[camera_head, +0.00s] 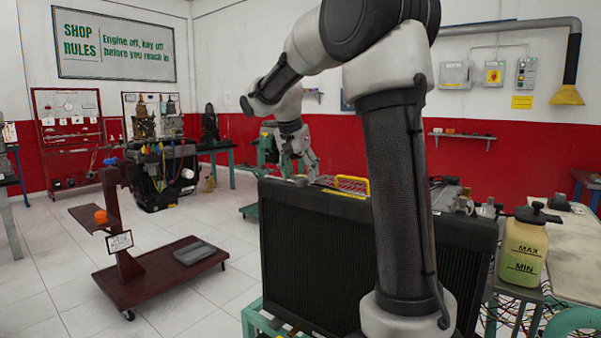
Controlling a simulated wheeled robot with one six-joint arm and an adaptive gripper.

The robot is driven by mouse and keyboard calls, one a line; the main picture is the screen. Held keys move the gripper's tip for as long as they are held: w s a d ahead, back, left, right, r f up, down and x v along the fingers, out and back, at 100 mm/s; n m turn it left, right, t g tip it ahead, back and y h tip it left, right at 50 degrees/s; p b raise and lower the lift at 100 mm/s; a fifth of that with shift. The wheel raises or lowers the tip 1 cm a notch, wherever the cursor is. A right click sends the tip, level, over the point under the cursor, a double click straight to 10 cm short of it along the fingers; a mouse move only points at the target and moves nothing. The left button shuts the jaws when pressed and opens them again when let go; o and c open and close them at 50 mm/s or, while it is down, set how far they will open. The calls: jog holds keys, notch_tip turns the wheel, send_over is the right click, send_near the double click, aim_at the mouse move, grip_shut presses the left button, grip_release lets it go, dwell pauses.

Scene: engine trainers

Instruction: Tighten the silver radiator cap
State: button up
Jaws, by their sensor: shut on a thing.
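The black radiator (310,255) stands upright on a teal stand in the front middle. My arm reaches over it and bends down behind its top left. My gripper (307,174) points down at the radiator's top left end, with its fingers shut. A small silver-grey piece, seemingly the silver radiator cap (300,181), shows low at the fingertips. The fingers cover most of it, and I cannot see its seating or how far it is turned.
A yellow handle (354,186) rises on the radiator top, right of the gripper. A yellowish coolant tank (522,252) with a black cap stands at right. Small metal fittings (487,208) sit beside it. A dark red cart (165,285) stands on the left floor.

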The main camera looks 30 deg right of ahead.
jog(key=shift+w+m+g, duration=0.1)
jog(key=shift+m+g, duration=0.3)
jog(key=shift+m, duration=0.6)
jog(key=o, duration=1)
jog(key=v, duration=1.2)
jog(key=shift+a, duration=0.25)
jog(key=shift+f, duration=0.1)
